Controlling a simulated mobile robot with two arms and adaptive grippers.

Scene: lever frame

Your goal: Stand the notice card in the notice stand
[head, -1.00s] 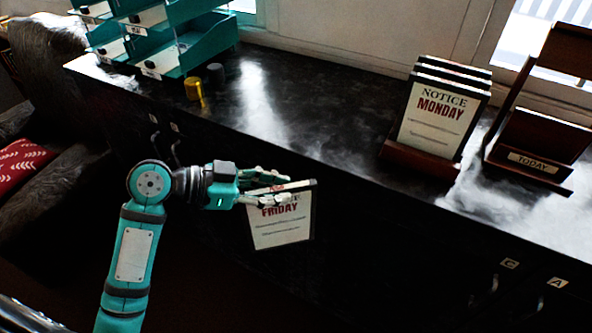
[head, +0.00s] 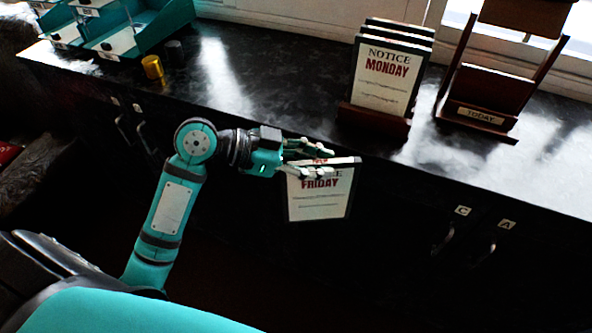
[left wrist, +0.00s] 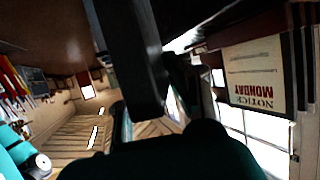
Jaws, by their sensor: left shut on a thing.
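My left gripper (head: 322,163) is shut on the top edge of a white notice card (head: 320,203) that reads FRIDAY. The card hangs down from the fingers in front of the dark cabinet, apart from the counter. The fingers hide part of its top. A brown wooden stand (head: 492,91) labelled TODAY is at the right on the counter and holds no card. In the left wrist view, dark gripper parts fill the middle, and the held card cannot be made out clearly. My right gripper is not in view.
A wooden rack (head: 374,121) left of the stand holds several cards, the front one reading MONDAY (head: 388,80); that card shows upside down in the left wrist view (left wrist: 253,78). A yellow cylinder (head: 152,67) and teal trays (head: 145,35) are at left. The counter's middle (head: 265,85) is clear.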

